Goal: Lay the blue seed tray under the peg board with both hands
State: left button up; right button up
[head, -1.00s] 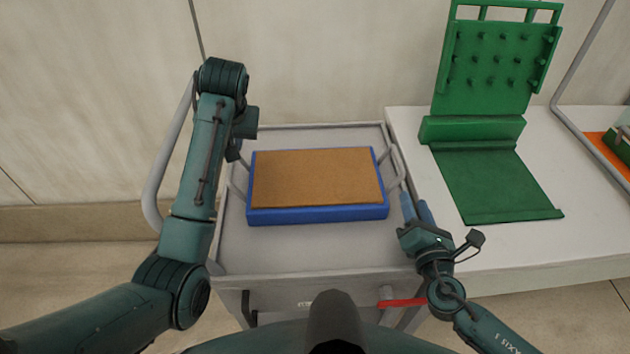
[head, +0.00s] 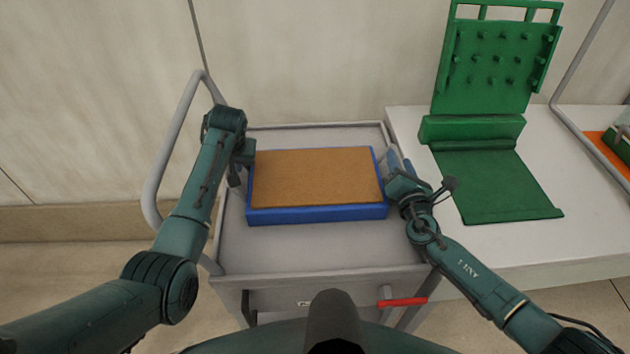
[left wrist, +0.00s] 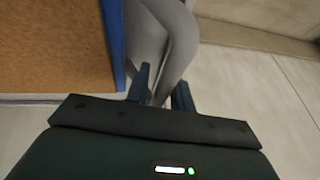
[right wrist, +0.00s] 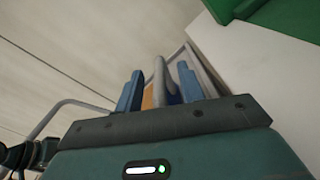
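The blue seed tray (head: 320,215), filled with brown material, lies flat on a grey cart (head: 310,245) in the head view. It has a grey loop handle at each side. My left gripper (head: 239,182) is at its left edge; the left wrist view shows its fingers (left wrist: 162,88) apart, with grey handle between or just behind them. My right gripper (head: 395,163) is at the right handle; in the right wrist view its fingers (right wrist: 158,85) stand apart on either side of a grey bar. The green peg board (head: 500,65) stands upright on the white bench at right.
A flat green panel (head: 495,185) with a front lip lies clear below the peg board. The white bench (head: 590,230) adjoins the cart's right side. A red handle (head: 403,302) sticks out at the cart's front. An orange item (head: 610,155) lies at far right.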

pick_arm(q)
jog(key=c, duration=0.5)
pick_arm(e)
jog(key=c, duration=0.5)
grip_shut()
dwell(0.4)
pick_arm(q)
jog(key=shift+w+r, duration=0.1)
jog(key=shift+r, duration=0.15)
pick_arm(e)
jog(key=shift+d+r, duration=0.1)
jog(key=shift+r, duration=0.05)
